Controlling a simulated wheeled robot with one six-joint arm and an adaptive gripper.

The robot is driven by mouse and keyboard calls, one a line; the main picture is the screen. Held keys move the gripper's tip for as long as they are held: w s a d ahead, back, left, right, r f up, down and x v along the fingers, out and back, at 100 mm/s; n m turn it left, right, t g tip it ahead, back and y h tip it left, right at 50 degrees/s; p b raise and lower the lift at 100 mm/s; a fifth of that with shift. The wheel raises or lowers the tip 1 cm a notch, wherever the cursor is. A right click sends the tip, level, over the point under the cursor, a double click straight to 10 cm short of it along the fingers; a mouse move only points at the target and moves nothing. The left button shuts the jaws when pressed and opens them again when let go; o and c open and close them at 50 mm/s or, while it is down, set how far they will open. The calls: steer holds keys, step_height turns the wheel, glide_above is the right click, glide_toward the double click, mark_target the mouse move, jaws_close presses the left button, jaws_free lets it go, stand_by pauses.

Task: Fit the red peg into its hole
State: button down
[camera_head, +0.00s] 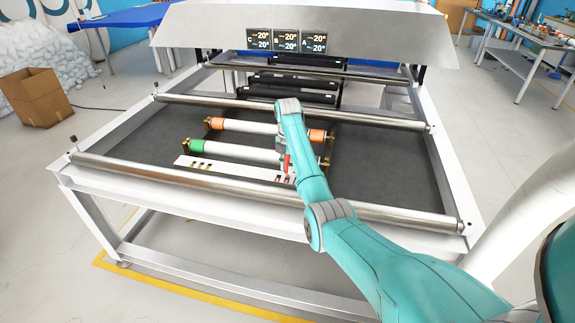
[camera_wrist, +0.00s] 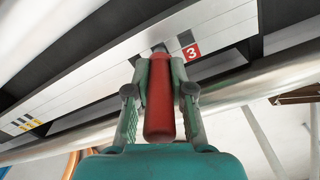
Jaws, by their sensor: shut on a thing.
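My gripper (camera_wrist: 160,75) is shut on the red peg (camera_wrist: 160,115), which sits between its two fingers in the wrist view. In the head view the red peg (camera_head: 287,163) shows as a small red bit below the end of my arm, over the white board. The white board (camera_wrist: 225,30) carries a red label with a 3 (camera_wrist: 192,52) and a dark square just beyond the peg's far end. In the head view the board (camera_head: 225,171) is partly covered by my arm. I cannot tell whether the peg's far end touches the board, and the hole under it is hidden.
The board lies on a dark machine bed with metal rollers, the front roller (camera_head: 200,178) close by. Rollers with a green end (camera_head: 197,146) and orange ends (camera_head: 217,124) lie behind the board. A display panel (camera_head: 287,41) stands at the back. A cardboard box (camera_head: 34,98) is at left.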

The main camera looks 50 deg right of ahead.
steer(key=shift+f, duration=1.4)
steer(key=c, duration=0.9)
jaws_free()
steer(key=shift+c, duration=0.2)
step_height(320, 180, up, 8)
steer(key=shift+f, duration=0.2)
